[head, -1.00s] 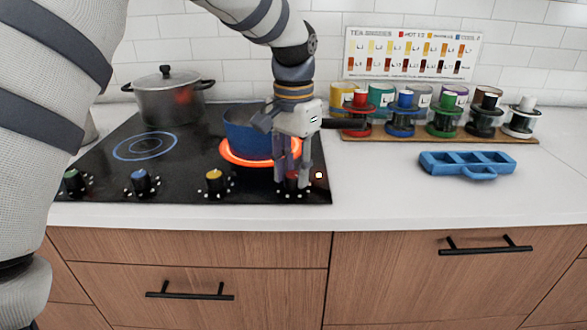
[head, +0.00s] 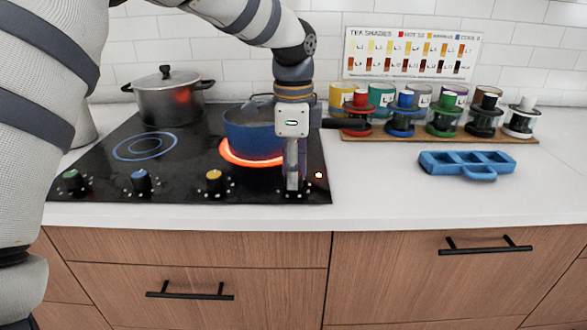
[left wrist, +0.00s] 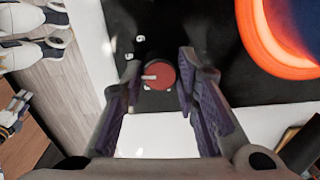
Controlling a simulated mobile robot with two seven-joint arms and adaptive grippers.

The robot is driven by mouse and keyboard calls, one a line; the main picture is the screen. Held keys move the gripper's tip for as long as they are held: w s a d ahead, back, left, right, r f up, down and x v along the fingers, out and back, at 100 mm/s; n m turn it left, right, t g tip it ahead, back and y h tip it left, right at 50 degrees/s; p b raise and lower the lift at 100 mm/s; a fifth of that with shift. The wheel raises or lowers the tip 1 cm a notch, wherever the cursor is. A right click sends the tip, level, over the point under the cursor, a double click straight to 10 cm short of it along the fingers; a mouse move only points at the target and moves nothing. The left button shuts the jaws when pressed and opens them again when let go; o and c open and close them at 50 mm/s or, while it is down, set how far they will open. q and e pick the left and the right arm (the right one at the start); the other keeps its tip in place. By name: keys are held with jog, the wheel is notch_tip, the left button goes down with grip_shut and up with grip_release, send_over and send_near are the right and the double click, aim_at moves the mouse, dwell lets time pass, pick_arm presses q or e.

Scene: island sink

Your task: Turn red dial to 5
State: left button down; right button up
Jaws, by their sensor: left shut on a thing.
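The red dial (left wrist: 158,80) sits at the right front corner of the black cooktop (head: 190,120). In the left wrist view it is round and red, with a pale pointer mark towards the left of the picture. My left gripper (head: 293,188) points down over it and is shut on the dial, with one finger on each side. In the head view the gripper hides the dial. A few small white marks lie around the dial in the left wrist view, too blurred to read. My right gripper is not in view.
A blue pot (head: 250,135) stands on the glowing orange burner behind my gripper. A lidded steel pot (head: 168,97) stands at the back left. Yellow (head: 214,178), blue (head: 141,182) and green (head: 73,182) dials line the front. A blue tray (head: 440,165) lies on the right counter.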

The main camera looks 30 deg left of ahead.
pick_arm(q)
jog(key=shift+m, duration=1.6)
jog(key=c, duration=1.2)
grip_release()
notch_tip(320, 180, up, 12)
